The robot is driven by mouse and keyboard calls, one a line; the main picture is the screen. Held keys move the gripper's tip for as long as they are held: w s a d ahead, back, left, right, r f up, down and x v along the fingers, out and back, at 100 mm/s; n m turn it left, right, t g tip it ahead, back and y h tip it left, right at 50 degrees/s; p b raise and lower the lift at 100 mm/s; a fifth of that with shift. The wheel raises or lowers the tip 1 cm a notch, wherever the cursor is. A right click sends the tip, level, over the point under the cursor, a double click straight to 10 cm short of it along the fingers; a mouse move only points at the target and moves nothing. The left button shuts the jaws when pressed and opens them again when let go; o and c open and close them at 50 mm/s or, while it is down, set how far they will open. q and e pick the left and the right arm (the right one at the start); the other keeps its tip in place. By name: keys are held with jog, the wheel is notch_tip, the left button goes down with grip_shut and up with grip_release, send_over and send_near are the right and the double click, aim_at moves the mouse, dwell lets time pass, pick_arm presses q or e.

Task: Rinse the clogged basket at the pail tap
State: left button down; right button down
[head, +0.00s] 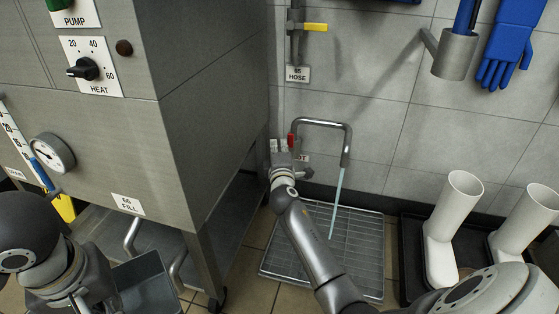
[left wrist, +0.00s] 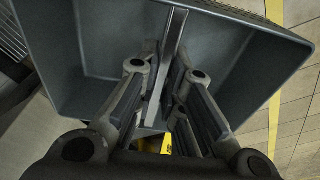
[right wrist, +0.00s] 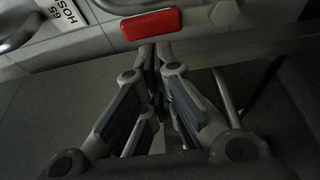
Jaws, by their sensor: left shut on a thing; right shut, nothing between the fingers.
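A bent metal tap (head: 322,122) on the wall runs a pale blue stream (head: 337,205) down onto a floor grate (head: 285,255). Its red lever (head: 291,140) also shows in the right wrist view (right wrist: 152,24). My right gripper (right wrist: 158,52) is shut and empty, its tips just by the lever; I cannot tell whether they touch. My left gripper (left wrist: 165,65) is shut on a thin upright bar of a grey open box (left wrist: 85,40). The box also shows low left in the head view (head: 148,287), away from the stream. No clogging is visible; I cannot tell if this box is the basket.
A steel mixer cabinet (head: 215,110) with a dial gauge (head: 52,153) and a leg stands between the box and the tap. White boots (head: 455,225) stand in a black tray at right. A yellow hose valve (head: 315,27) and blue gloves (head: 510,45) are above.

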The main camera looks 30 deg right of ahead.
pick_arm(q)
jog(key=shift+f+b, duration=0.3)
jog(key=shift+f, duration=0.15)
pick_arm(e)
jog(key=shift+x, duration=1)
